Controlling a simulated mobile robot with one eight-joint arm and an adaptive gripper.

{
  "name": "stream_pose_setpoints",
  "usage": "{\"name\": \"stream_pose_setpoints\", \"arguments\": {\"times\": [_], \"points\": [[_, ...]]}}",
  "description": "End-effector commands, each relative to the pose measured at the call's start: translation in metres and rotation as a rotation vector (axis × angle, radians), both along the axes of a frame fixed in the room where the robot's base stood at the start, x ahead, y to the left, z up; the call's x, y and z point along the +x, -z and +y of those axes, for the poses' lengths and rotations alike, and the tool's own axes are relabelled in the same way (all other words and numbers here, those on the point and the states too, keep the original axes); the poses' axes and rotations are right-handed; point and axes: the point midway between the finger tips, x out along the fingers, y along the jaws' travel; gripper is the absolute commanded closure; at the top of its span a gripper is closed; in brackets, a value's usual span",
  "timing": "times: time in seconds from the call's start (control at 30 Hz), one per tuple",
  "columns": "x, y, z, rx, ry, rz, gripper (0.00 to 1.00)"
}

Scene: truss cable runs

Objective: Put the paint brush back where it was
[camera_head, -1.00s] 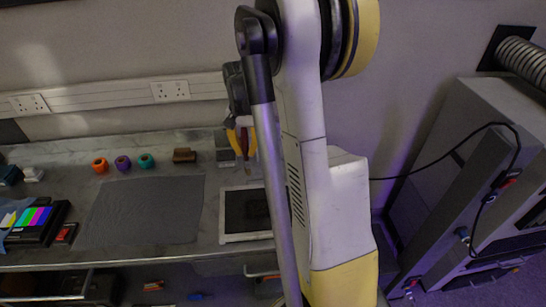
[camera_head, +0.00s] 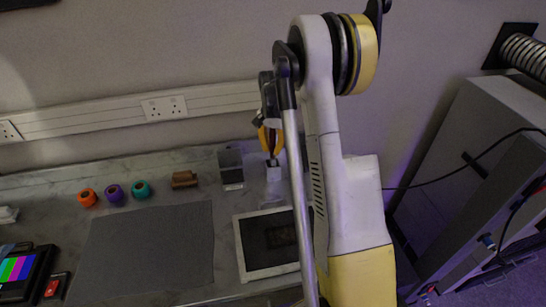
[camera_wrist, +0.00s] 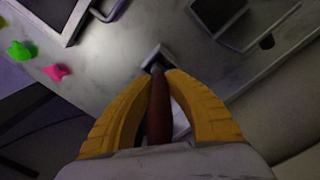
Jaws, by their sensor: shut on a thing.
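My gripper (camera_head: 271,140), with yellow fingers, is at the back of the bench and shut on the paint brush. In the wrist view the brush's reddish-brown handle (camera_wrist: 159,108) lies between the two fingers. Its far end points at a small pale holder-like piece (camera_wrist: 155,57) on the bench. In the head view a small white piece (camera_head: 273,173) stands right below the fingers. I cannot tell whether the brush touches it or is inside it. The brush's lower end is hidden.
A dark box with a pale front (camera_head: 231,168) stands just left of my gripper. A white-framed dark panel (camera_head: 241,250) lies in front. Orange (camera_head: 87,197), purple (camera_head: 114,193) and teal (camera_head: 140,189) rolls, a brown block (camera_head: 185,179) and a grey mat (camera_head: 150,250) are further left.

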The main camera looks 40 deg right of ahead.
Motion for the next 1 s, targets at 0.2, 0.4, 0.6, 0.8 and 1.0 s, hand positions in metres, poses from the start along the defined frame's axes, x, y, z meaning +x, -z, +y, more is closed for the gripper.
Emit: {"name": "stream_pose_setpoints", "arguments": {"times": [0.2, 0.4, 0.6, 0.8, 1.0], "points": [[0.0, 0.029, 0.0, 0.0, 0.0, 0.0, 1.0], [0.0, 0.028, 0.0, 0.0, 0.0, 0.0, 1.0], [0.0, 0.032, 0.0, 0.0, 0.0, 0.0, 0.73], [0.0, 0.032, 0.0, 0.0, 0.0, 0.0, 0.65], [0.0, 0.027, 0.0, 0.0, 0.0, 0.0, 0.65]]}}
